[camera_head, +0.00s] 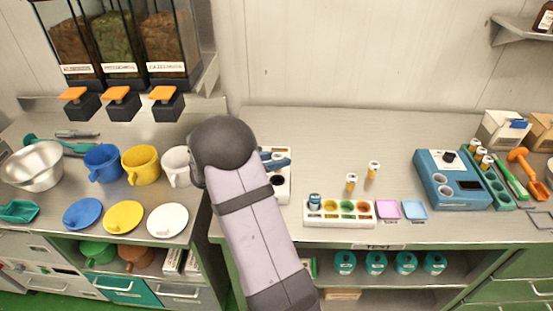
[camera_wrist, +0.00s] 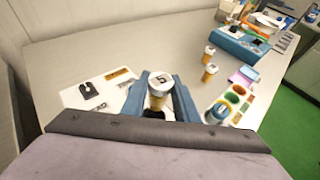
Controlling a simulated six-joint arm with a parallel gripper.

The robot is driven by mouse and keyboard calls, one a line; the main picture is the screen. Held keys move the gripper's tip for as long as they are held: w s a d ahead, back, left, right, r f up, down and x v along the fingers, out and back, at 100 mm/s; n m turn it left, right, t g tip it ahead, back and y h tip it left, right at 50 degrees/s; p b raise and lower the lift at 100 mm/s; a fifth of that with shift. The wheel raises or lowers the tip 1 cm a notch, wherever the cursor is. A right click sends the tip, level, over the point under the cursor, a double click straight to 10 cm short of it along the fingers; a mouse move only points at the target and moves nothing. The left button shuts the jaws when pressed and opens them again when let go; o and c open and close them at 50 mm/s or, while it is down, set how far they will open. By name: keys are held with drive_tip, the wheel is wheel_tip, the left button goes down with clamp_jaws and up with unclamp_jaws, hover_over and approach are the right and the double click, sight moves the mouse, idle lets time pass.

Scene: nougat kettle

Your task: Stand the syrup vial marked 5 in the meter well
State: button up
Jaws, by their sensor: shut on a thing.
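In the wrist view, a syrup vial (camera_wrist: 159,92) with an amber body and a white cap stands between the blue fingers of my gripper (camera_wrist: 160,100). The dark mark on its cap looks like a 5. My gripper is shut on it, above or beside a white board (camera_wrist: 88,92). Its lower end is hidden. In the head view, my arm hides most of the held vial, and the blue fingers (camera_head: 274,161) show over the board. The blue meter (camera_head: 428,167) stands at the right of the bench, with round openings and a dark display. It also shows in the wrist view (camera_wrist: 236,45).
Two white-capped vials (camera_head: 351,184) (camera_head: 373,171) stand between my gripper and the meter. A white block (camera_head: 326,220) with coloured wells holds a blue-topped vial. Pink (camera_head: 387,210) and blue pads lie beside it. A green rack (camera_head: 497,190) adjoins the meter. The back bench is clear.

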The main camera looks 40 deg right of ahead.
sight(277, 172)
drive_tip(key=shift+f+b, duration=1.9)
drive_tip(key=shift+f, duration=0.8)
drive_tip(key=shift+f+b, duration=0.6)
drive_tip(key=shift+f, duration=0.05)
drive_tip(key=o, duration=0.8)
drive_tip(key=shift+r, duration=0.1)
drive_tip(key=shift+p+v, duration=2.25)
drive_tip(key=shift+v, duration=3.25)
